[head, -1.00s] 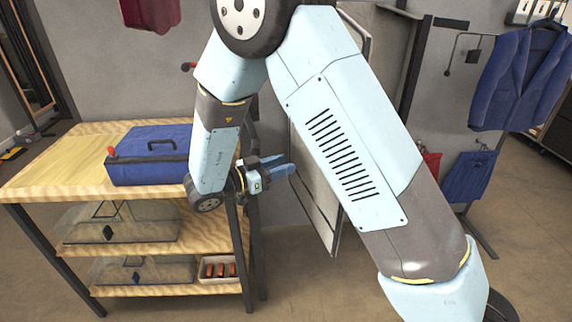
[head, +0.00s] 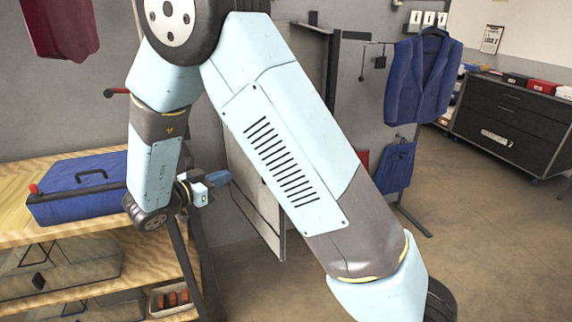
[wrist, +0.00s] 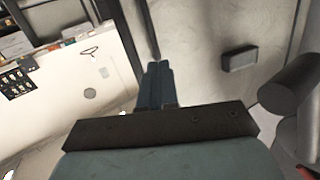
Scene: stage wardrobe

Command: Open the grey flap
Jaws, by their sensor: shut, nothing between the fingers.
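The grey flap (head: 258,218) is a tall pale panel with a dark edge, behind my arm in the head view. Its upper part is mostly hidden by the arm, and I cannot tell how far it stands open. My gripper (head: 222,178) is shut and empty, its blue fingers at the flap's left edge. In the wrist view my gripper (wrist: 159,68) points at a dark upright edge beside a pale grey panel, which seems to be the flap (wrist: 205,65). A dark block like a handle (wrist: 238,58) sits on that panel, right of the fingers. Contact cannot be told.
A wooden shelf unit (head: 100,230) with a blue case (head: 78,187) stands at left, close to my gripper. A blue vest (head: 422,78) and blue cloth (head: 395,167) hang right of the arm. A dark drawer cabinet (head: 515,125) stands far right. Floor at right is clear.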

